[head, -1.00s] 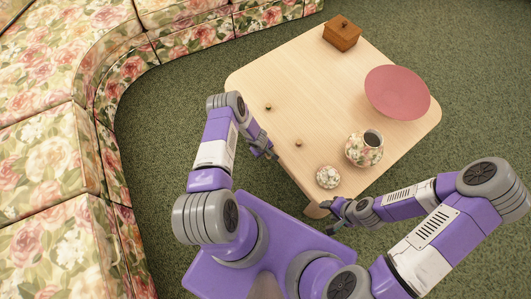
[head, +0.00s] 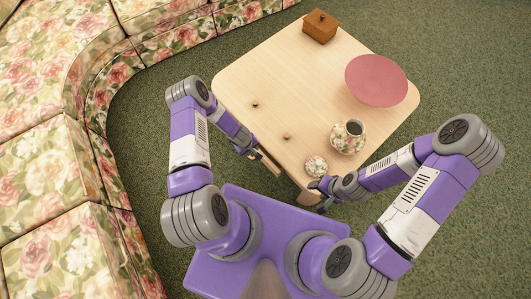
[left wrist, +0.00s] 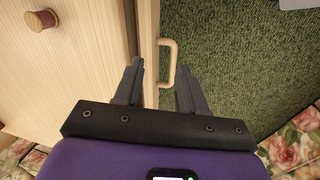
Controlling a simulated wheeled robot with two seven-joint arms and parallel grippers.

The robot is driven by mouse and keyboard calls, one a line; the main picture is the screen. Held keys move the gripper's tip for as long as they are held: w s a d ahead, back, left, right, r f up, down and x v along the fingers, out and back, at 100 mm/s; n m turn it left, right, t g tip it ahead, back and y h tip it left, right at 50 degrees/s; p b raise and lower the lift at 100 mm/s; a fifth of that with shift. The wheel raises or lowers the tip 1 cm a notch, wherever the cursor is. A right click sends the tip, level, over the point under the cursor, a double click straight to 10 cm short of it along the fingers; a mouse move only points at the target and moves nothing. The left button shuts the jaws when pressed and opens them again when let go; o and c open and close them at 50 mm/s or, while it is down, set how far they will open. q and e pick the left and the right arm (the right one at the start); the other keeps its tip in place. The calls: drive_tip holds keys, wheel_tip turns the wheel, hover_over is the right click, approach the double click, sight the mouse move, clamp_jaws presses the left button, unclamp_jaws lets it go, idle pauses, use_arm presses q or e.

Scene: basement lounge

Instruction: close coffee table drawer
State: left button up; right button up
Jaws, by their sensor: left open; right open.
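The coffee table (head: 290,80) is pale wood with rounded corners. Its drawer front (head: 268,162) shows as a narrow strip along the near-left side. In the left wrist view the drawer front (left wrist: 150,50) stands slightly out past the tabletop edge, with a light wooden handle (left wrist: 172,62) on it. My left gripper (left wrist: 158,85) is open, its fingers on either side of the handle's near end; I cannot tell if they touch. In the head view my left gripper (head: 248,148) is partly hidden by its arm. My right gripper (head: 318,190) is open beside the table's near corner.
A floral sofa (head: 50,160) curves along the left. Green carpet lies between.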

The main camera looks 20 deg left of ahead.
use_arm(q)
drive_tip(key=s+d+r+m+h, duration=0.1)
drive_tip(key=s+d+r+m, duration=0.2)
drive_tip(key=r, duration=0.4)
drive_tip(key=s+d+r+m+h, duration=0.1)
drive_tip(key=s+d+r+m, duration=0.2)
drive_tip(key=s+d+r, duration=0.3)
drive_tip(key=shift+s+d+r+g, duration=0.35)
drive_tip(key=shift+d+r, duration=0.3)
drive_tip(key=shift+r, duration=0.5)
drive_tip(key=shift+w, duration=0.1)
